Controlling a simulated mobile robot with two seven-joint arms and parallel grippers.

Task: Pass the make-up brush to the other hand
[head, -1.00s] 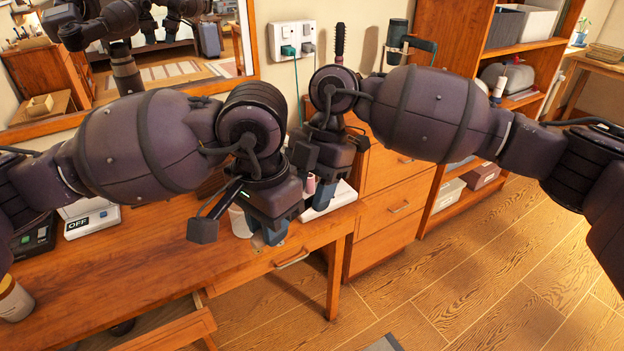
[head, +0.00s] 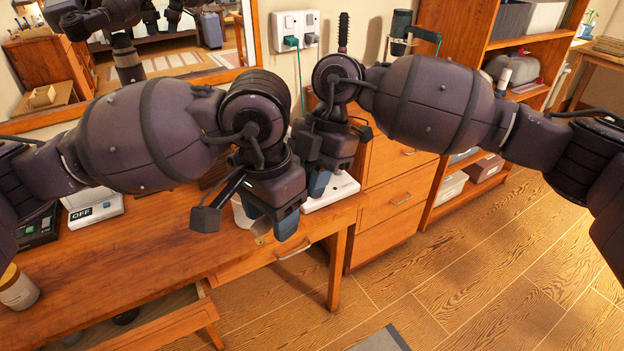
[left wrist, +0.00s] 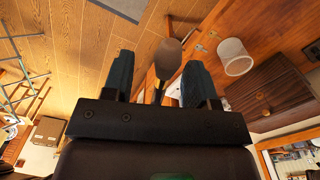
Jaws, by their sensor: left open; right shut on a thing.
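The make-up brush (left wrist: 167,58) shows in the left wrist view, with its rounded grey-brown head and part of its stem between my left fingers. Its lower end is hidden behind the gripper body. My left gripper (left wrist: 158,78) is open, with a finger on each side of the brush and visible gaps. In the head view my left gripper (head: 284,224) hangs over the desk's front edge. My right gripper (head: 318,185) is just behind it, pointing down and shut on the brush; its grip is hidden. The brush cannot be made out in the head view.
A white cup (head: 242,212) stands on the desk (head: 130,260) by my left gripper. A white flat device (head: 335,193) lies behind. A drawer unit (head: 390,205) stands right of the desk; the floor in front is clear.

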